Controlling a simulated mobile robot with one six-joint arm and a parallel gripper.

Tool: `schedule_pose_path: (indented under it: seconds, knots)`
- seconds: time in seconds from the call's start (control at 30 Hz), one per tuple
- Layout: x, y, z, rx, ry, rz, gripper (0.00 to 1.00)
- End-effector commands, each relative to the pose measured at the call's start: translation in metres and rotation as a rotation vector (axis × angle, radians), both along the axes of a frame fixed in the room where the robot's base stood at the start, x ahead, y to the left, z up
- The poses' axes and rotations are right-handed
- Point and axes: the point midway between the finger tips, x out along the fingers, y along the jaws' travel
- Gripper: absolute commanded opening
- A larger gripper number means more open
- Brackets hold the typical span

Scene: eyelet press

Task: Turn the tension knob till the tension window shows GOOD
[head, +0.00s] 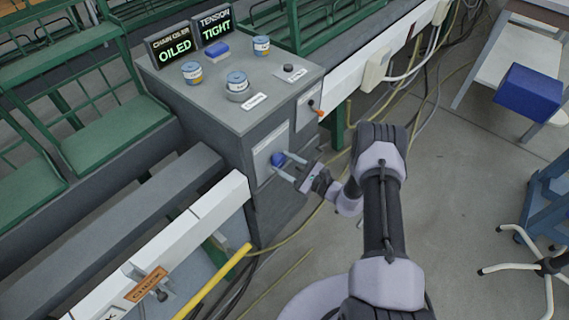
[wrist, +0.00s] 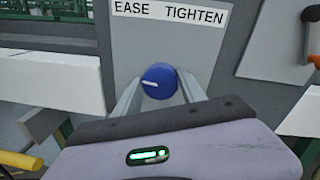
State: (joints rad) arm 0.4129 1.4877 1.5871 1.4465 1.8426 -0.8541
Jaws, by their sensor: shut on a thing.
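The blue tension knob (wrist: 160,80) sits on a light plate on the front of the grey cabinet, under a label reading EASE on the left and TIGHTEN on the right. Its white pointer line points left, toward the EASE side. In the head view the knob (head: 278,158) shows between the fingers of my gripper (head: 281,163). My gripper (wrist: 157,88) is shut on the knob, one finger on each side. The tension window (head: 216,28) on the cabinet top reads TIGHT in green.
Beside it, the chain oiler window (head: 175,52) reads OILED. Several small tins, a blue block (head: 217,51) and a black button (head: 289,68) are on the cabinet top. An orange-tipped lever (head: 319,112) sticks out right of the knob. A white rail (head: 165,245) runs at lower left.

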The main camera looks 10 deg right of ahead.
Motion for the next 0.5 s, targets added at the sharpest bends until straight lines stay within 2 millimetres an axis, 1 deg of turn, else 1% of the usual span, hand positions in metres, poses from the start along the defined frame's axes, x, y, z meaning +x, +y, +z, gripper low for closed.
schedule_pose_path:
  seconds: [0.3,0.5]
  knots:
    - [-0.0009,0.0009,-0.0008,-0.191,-0.137,0.000,0.07]
    - [-0.0015,0.0016,-0.0008,-0.276,-0.199,0.001,0.07]
